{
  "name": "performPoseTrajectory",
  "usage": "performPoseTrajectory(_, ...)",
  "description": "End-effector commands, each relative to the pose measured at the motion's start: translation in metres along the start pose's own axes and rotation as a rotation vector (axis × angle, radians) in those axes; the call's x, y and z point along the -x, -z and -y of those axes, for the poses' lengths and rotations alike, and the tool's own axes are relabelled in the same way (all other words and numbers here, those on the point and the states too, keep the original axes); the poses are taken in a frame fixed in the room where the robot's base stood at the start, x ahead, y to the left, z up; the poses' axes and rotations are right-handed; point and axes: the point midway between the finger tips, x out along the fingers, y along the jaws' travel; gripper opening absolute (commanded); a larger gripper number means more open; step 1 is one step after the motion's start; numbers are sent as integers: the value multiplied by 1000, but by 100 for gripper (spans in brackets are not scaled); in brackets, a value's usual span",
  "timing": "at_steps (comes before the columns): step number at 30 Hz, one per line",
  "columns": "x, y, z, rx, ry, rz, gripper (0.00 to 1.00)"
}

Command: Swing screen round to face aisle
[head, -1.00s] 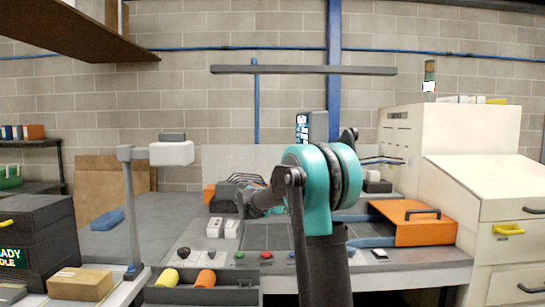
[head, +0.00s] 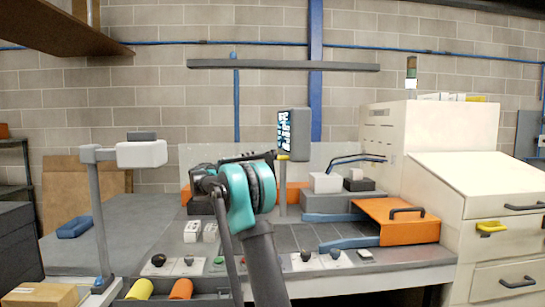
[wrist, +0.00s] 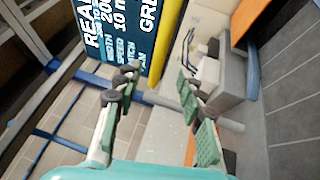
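The screen (head: 285,130) is a small dark panel with pale text in a grey housing on a grey post at the back of the bench. In the head view its display shows narrowly, facing left and obliquely forward. A yellow bar (head: 283,157) sits at its lower edge. In the wrist view the lettered screen (wrist: 115,30) fills the upper left, with the yellow bar (wrist: 165,40) along its side. My gripper (wrist: 160,84) is open, its green-padded fingers either side of the bar's near end. I cannot tell whether they touch it.
An orange cover with a black handle (head: 395,220) and grey blocks (head: 335,205) stand right of the post. A white lamp-like head on a grey post (head: 141,154) stands left. Several knobs (head: 305,255) line the bench front. A light bar (head: 283,65) hangs above.

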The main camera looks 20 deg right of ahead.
Motion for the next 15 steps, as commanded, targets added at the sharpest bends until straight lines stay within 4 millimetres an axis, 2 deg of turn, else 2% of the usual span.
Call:
performPoseTrajectory(6,-46,-1,0,1,0,3,39)
performPoseTrajectory(15,-92,0,0,0,0,1,39)
